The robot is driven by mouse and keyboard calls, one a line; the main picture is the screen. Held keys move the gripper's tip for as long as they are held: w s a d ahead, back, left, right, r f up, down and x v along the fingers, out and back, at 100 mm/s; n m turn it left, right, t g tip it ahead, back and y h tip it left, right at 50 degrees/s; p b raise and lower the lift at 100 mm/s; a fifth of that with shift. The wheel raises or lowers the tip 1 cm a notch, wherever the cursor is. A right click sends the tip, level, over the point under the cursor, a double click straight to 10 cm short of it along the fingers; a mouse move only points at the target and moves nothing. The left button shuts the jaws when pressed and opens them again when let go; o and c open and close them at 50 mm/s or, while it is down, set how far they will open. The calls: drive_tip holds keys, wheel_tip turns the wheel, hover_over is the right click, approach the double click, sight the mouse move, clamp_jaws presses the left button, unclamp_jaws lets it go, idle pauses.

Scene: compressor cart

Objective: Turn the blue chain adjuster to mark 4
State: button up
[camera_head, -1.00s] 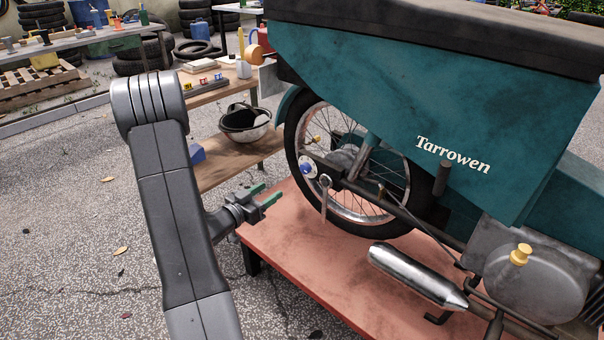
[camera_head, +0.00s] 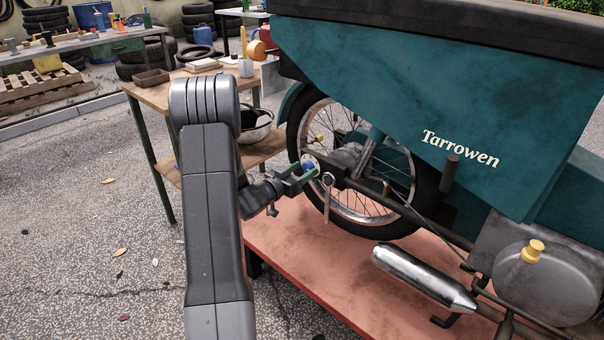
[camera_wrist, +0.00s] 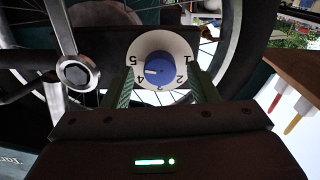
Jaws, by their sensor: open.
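The blue chain adjuster (camera_head: 308,167) is a round knob on a white dial by the wheel hub. In the wrist view the blue knob (camera_wrist: 161,70) sits in the middle of the white dial (camera_wrist: 162,42), numbered 1 to 5. Its short white line points left, between 4 and 5. My gripper (camera_head: 299,172) is open at the adjuster. In the wrist view its green-padded fingers (camera_wrist: 164,88) stand on either side of the dial, apart from the knob. How near the fingertips are in depth is hard to tell.
The spoked wheel (camera_head: 428,205) stands behind. A red platform (camera_head: 325,270) lies below, with a wooden bench (camera_head: 150,95) to the left.

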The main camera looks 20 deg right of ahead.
drive_tip(key=shift+d, duration=0.1)
drive_tip(key=c, duration=1)
drive_tip(key=shift+o, duration=0.2)
drive_tip(key=shift+r+n+p, duration=0.15)
drive_tip(key=shift+n+p, duration=0.25)
drive_tip(key=shift+p, duration=0.25)
drive_tip(key=n+p, duration=0.3)
drive_tip(key=shift+r+p, duration=0.1)
drive_tip(key=shift+p, duration=0.25)
drive_tip(key=n+p, duration=0.3)
drive_tip(key=shift+f+n+p, duration=0.25)
drive_tip(key=shift+n+p, duration=0.7)
drive_tip(key=shift+n, duration=0.55)
